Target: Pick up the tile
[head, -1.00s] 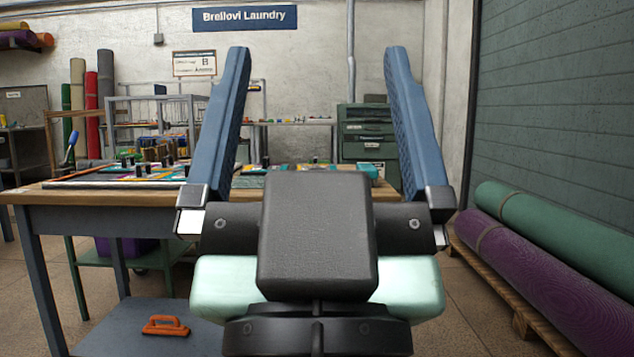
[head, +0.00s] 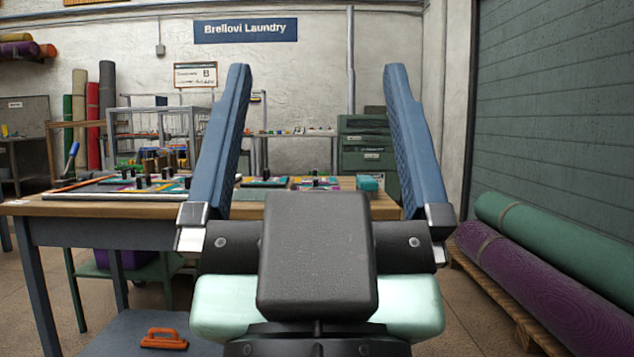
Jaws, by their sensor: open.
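My gripper (head: 316,85) is open in the middle of the head view, its two blue fingers wide apart with nothing between them. It stands in front of the wooden worktable (head: 130,207). Several flat coloured pieces lie on the tabletop at the left, and a few more show between the fingers, such as the teal piece (head: 265,183). A small teal block (head: 367,183) sits near the table's right end, just left of the right finger. I cannot tell which of these is the tile. My gripper body hides the front middle of the table.
An orange-handled tool (head: 163,339) lies on the low shelf under the table. Rolled rugs, green (head: 560,235) and purple (head: 530,275), lie on a pallet at the right. A green drawer cabinet (head: 366,150) and a wire rack (head: 155,125) stand behind.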

